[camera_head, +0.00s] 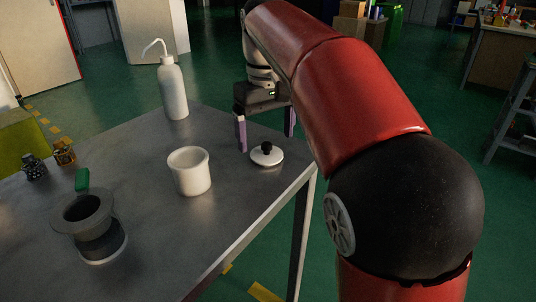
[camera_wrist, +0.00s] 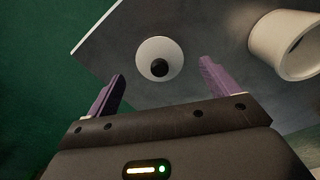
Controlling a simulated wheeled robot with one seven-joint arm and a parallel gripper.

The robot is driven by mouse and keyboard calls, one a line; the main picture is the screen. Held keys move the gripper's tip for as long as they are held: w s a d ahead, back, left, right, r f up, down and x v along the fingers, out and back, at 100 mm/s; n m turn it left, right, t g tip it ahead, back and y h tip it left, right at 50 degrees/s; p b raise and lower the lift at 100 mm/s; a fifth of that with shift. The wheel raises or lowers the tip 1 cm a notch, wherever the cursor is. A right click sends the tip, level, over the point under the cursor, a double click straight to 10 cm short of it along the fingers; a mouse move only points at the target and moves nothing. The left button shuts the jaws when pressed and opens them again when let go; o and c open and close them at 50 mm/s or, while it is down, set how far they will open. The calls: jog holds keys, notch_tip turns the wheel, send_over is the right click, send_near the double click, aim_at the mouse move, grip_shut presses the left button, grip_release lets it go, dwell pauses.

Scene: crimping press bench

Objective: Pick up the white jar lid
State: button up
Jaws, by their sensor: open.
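The white jar lid (camera_head: 267,157) is a small round disc with a dark knob on top. It lies on the metal table near its right edge. It also shows in the wrist view (camera_wrist: 160,59), beyond the fingertips and between their lines. My gripper (camera_head: 265,135) is open, with two purple-padded fingers pointing down around and above the lid's area. In the wrist view my gripper (camera_wrist: 161,80) holds nothing between its fingers. I cannot tell from the head view how high the fingertips are above the table. A white open jar (camera_head: 190,172) stands left of the lid, apart from it.
The grey table (camera_head: 140,190) also bears a white squeeze bottle (camera_head: 173,90) at the back, a grey flanged cylinder (camera_head: 90,225) at the front left, a green block (camera_head: 82,179) and two small fittings (camera_head: 64,153). The table edge is close to the lid. Bare tabletop lies between the items.

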aim_at(267, 143)
jog(key=shift+f, duration=1.6)
jog(key=shift+c, duration=0.4)
jog(key=c, duration=1)
jog(key=shift+r, duration=0.15)
